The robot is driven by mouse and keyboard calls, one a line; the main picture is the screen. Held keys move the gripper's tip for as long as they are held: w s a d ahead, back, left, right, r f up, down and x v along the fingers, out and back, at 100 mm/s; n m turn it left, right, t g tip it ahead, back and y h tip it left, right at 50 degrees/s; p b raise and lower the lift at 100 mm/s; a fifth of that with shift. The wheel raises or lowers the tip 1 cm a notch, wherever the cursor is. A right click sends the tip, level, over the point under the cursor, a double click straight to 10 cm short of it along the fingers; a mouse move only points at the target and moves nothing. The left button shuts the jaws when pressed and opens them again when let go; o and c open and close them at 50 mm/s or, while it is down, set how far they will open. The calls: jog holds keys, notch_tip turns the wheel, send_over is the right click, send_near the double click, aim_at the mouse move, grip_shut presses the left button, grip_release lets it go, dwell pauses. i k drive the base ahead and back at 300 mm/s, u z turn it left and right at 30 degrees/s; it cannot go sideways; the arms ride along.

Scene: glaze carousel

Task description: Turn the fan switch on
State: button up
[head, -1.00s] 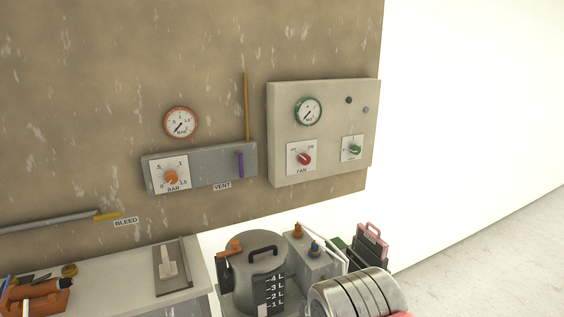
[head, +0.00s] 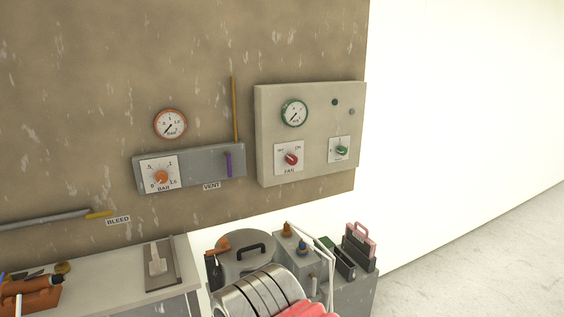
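The fan switch (head: 291,159) is a red rotary knob on a white plate marked FAN. Its plate is on the lower left of a pale control box (head: 312,180) on the wall. The small marks above the knob read roughly OFF at left and ON at right. The knob looks slanted towards the upper left, the OFF side, but its pointer is too small to be sure. Nothing touches or covers it. My gripper's fingers cannot be made out in the head view. A ringed silver cylinder with a red part, which looks like my arm, is at the bottom, below the box.
A green knob (head: 342,150) and a green-rimmed gauge (head: 294,113) share the box. Left of it are an orange knob (head: 161,177) and a purple vent lever (head: 229,164). A lidded pot (head: 238,262) stands below. The wall face before the box is clear.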

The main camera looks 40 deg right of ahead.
aim_at(291, 160)
jog(key=z, duration=0.05)
jog(key=i, duration=1)
jog(key=u, duration=0.05)
